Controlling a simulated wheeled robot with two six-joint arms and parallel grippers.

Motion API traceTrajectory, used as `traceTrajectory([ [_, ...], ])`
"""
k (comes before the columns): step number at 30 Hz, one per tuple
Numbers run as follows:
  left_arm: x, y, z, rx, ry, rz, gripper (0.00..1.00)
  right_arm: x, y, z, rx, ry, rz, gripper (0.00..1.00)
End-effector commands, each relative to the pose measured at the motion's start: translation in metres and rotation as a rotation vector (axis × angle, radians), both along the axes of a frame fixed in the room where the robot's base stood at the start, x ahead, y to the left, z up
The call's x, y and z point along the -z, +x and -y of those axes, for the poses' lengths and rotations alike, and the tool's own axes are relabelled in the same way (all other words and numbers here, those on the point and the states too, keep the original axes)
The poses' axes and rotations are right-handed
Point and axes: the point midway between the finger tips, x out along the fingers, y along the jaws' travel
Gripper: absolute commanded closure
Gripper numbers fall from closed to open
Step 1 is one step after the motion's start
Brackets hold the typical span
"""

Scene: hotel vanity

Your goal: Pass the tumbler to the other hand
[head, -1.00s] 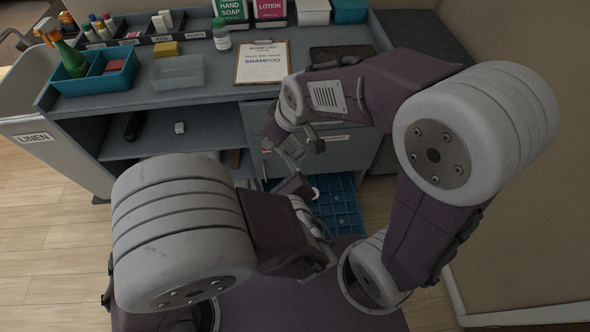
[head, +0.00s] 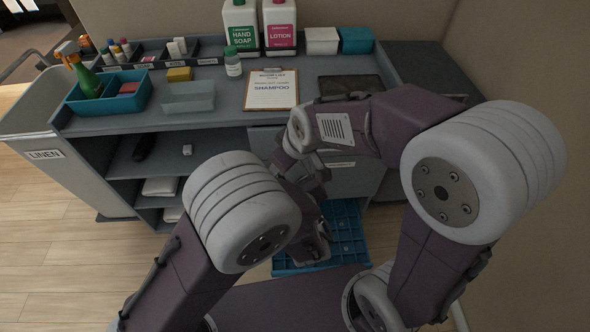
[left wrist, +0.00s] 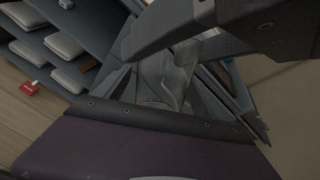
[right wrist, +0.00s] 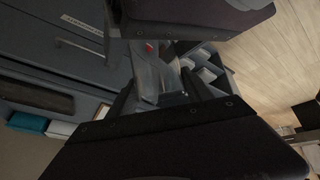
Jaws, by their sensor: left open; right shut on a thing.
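The tumbler is clear and hard to make out. In the right wrist view, the tumbler (right wrist: 148,82) stands between the fingers of my right gripper (right wrist: 158,80), which is shut on it. In the left wrist view, the tumbler (left wrist: 158,84) shows between the spread fingers of my left gripper (left wrist: 170,80), which is open around or close to it; I cannot tell whether they touch. In the head view, my arms hide the tumbler and most of both grippers, which meet in front of the vanity.
The vanity top holds a clipboard (head: 271,90), a clear tray (head: 188,98), a blue caddy (head: 108,94), a small bottle (head: 233,64) and soap and lotion bottles. A blue crate (head: 345,242) lies low below my arms. A linen cart (head: 32,150) stands at left.

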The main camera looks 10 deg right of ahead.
Motion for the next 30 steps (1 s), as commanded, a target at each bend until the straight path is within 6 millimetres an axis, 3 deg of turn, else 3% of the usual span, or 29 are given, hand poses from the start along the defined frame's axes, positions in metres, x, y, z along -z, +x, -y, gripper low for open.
traceTrajectory([
  [10,0.0024,0.0068,0.0005,0.000,-0.001,-0.001,0.20,-0.0003,0.0002,-0.0001,0.000,0.001,0.001,0.99],
  [11,0.0024,0.0067,0.0005,0.000,-0.001,-0.001,0.26,-0.0003,0.0002,-0.0001,0.000,0.001,0.001,0.99],
  [18,0.0023,0.0065,0.0004,0.000,0.000,0.000,0.93,-0.0003,0.0002,0.0000,0.000,0.001,0.001,0.99],
  [19,0.0018,0.0066,0.0004,0.000,-0.001,0.000,0.96,-0.0005,0.0003,0.0000,0.000,0.000,0.001,0.39],
  [21,0.0018,0.0066,0.0004,-0.001,-0.001,0.001,0.96,-0.0004,0.0002,0.0000,0.000,0.001,0.001,0.19],
  [30,0.0019,0.0065,0.0006,0.000,-0.001,0.000,0.96,-0.0005,0.0000,0.0000,0.000,0.001,0.001,0.16],
])
